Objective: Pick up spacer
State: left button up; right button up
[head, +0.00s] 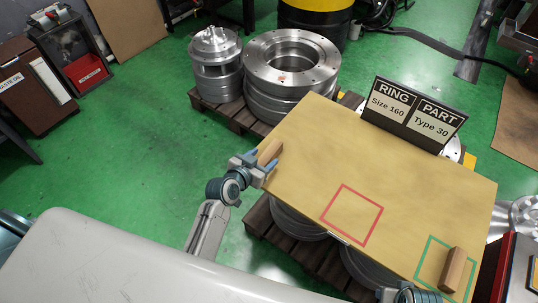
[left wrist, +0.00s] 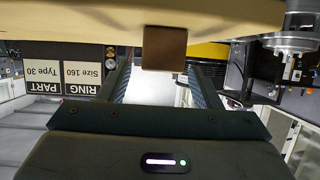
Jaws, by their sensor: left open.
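A brown wooden block, which looks like the spacer (head: 270,151), stands at the left edge of the yellow tabletop (head: 330,150). My left gripper (head: 264,163) is at that edge, with its blue fingers open around the block's near end. In the left wrist view, which is upside down, the block (left wrist: 164,48) shows between the two spread fingers (left wrist: 157,68), with gaps on both sides.
A red square outline (head: 351,213) on the tabletop is empty. A sign (head: 413,115) reading "RING Size 160, PART Type 30" stands at the back edge. Metal rings (head: 292,62) on a pallet stand behind. The tabletop's middle is clear.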

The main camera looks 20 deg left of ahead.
aim_at(268, 153)
pick_arm(q)
jog(key=x, duration=0.4)
jog(key=c, duration=1.1)
